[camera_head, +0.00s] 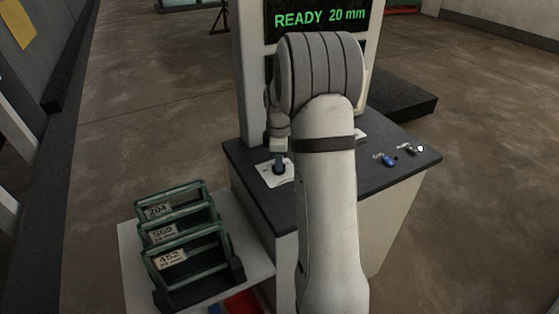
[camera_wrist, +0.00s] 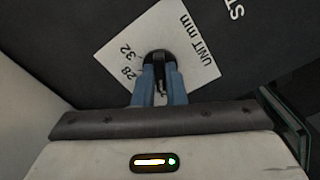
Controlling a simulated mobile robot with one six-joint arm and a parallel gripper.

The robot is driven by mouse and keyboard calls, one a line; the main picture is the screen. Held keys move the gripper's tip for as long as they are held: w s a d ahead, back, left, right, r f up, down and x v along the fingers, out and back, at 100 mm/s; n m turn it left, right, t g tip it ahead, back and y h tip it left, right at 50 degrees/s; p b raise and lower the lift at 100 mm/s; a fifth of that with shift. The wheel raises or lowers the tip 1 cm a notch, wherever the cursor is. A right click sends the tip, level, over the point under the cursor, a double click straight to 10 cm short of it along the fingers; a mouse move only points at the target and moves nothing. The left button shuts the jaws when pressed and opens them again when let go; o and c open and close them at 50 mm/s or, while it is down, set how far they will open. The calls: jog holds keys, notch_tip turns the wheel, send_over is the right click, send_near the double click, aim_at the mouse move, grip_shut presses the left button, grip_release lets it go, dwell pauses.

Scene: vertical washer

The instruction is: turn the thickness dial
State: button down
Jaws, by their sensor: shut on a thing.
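The thickness dial (camera_wrist: 158,55) is a black knob on a white plate (camera_wrist: 200,35) marked "UNIT mm", "32" and "28" in the wrist view. My gripper (camera_wrist: 158,72) points down at it, its two blue fingers shut on the knob. The fingers hide part of the knob and plate. In the head view my gripper (camera_head: 279,166) is over the white plate (camera_head: 266,178) at the left of the dark console top (camera_head: 245,165). The display (camera_head: 320,17) reads "READY 20 mm".
A blue lever (camera_head: 388,159) and a dark one with a white tip (camera_head: 410,149) are at the console's right. Green racks labelled 204, 569 and 452 (camera_head: 190,245) stand on a pale shelf (camera_head: 133,262) at left. My arm hides the console's middle.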

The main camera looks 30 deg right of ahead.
jog(key=shift+m, duration=0.4)
jog(key=m+b, duration=0.1)
jog(key=m, duration=0.1)
jog(key=shift+m, duration=0.4)
jog(key=m, duration=0.3)
jog(key=shift+m, duration=0.3)
jog(key=m+b, duration=0.1)
jog(key=m, duration=0.5)
jog(key=shift+r, duration=0.1)
jog(key=m, duration=0.5)
jog(key=shift+w+m+b, duration=0.1)
jog(key=shift+m+b, duration=0.2)
jog(key=shift+m, duration=0.1)
jog(key=m, duration=0.4)
jog(key=shift+r+m, duration=0.1)
jog(key=shift+m, duration=0.3)
jog(key=c, duration=1.5)
grip_release()
